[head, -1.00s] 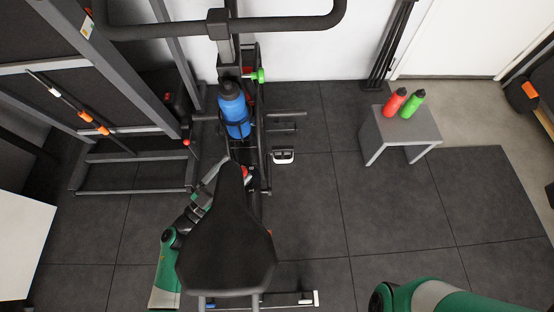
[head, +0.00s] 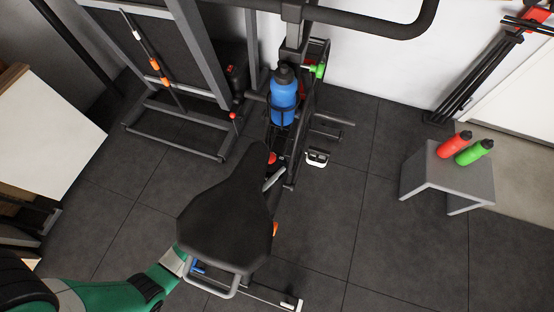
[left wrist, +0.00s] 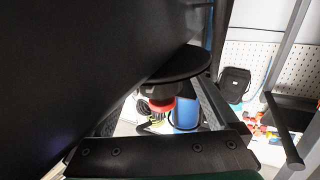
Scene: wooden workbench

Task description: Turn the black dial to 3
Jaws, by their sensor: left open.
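In the left wrist view, a black round part (left wrist: 185,66) with a wide rim and a red band (left wrist: 158,105) below it lies ahead of my left gripper. It may be the black dial; no numbers or pointer can be read. In the head view, a small red part (head: 271,158) shows on the bike frame just ahead of the black seat (head: 228,215). My left gripper (head: 275,179) is partly visible beside the seat's front, close to that red part. It is open; the seat hides much of my left arm. My right gripper is out of view.
A blue bottle (head: 284,102) sits in the bike's holder, below dark handlebars (head: 370,24). A rack (head: 195,75) stands to the left. A grey stool (head: 460,180) on the right bears a red bottle (head: 454,145) and a green bottle (head: 474,152). The floor between bike and stool is clear.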

